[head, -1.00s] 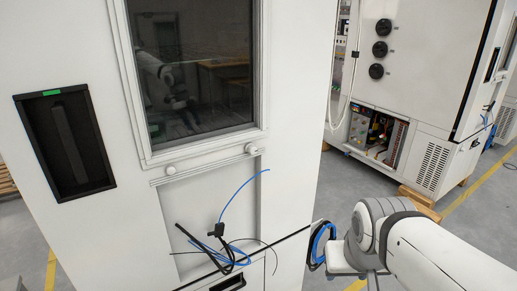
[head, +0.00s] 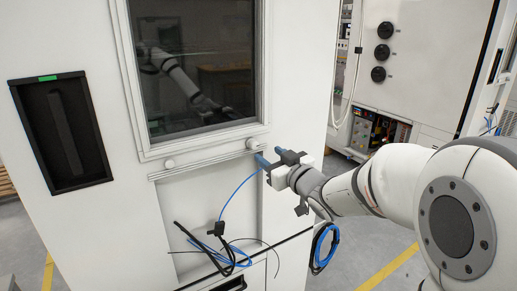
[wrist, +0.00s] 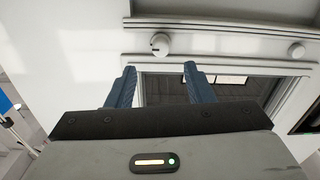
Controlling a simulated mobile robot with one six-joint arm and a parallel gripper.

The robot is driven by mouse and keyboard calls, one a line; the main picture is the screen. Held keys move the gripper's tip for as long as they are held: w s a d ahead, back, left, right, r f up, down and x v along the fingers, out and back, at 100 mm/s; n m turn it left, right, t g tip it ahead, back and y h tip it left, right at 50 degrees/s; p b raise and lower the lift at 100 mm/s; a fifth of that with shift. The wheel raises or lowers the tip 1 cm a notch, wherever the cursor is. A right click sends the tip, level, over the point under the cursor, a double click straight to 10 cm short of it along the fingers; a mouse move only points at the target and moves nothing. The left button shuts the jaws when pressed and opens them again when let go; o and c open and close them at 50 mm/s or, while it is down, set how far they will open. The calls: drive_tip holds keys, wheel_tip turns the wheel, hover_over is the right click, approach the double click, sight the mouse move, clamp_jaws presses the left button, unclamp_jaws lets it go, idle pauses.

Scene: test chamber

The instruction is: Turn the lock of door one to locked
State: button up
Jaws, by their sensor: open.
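The door (head: 300,60) is a white panel with a dark window. Two round white knobs sit on the ledge below the window: a right knob (head: 252,145) and a left knob (head: 169,164). No label shows which is the lock of door one. My gripper (head: 268,156) is open and empty, just below and right of the right knob. In the wrist view, which looks upside down, that knob (wrist: 160,45) lies beyond and between the blue fingertips (wrist: 159,68), apart from them. It bears a small dark mark. The other knob (wrist: 297,50) is at the right there.
A black recessed handle (head: 64,130) with a green strip (head: 47,78) is at the left. Blue and black cables (head: 222,250) hang below the knobs. Another white cabinet (head: 430,50) stands at the back right. Open floor (head: 375,265) lies at the lower right.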

sight(256, 145)
drive_tip(key=p+x, duration=0.1)
drive_tip(key=x, duration=0.6)
drive_tip(key=shift+w+a, duration=0.15)
drive_tip(key=shift+w, duration=0.05)
drive_tip(key=c, duration=1)
drive_tip(key=shift+o, duration=0.2)
drive_tip(key=shift+m, duration=0.7)
drive_tip(key=o, duration=1)
drive_tip(key=shift+c, duration=0.2)
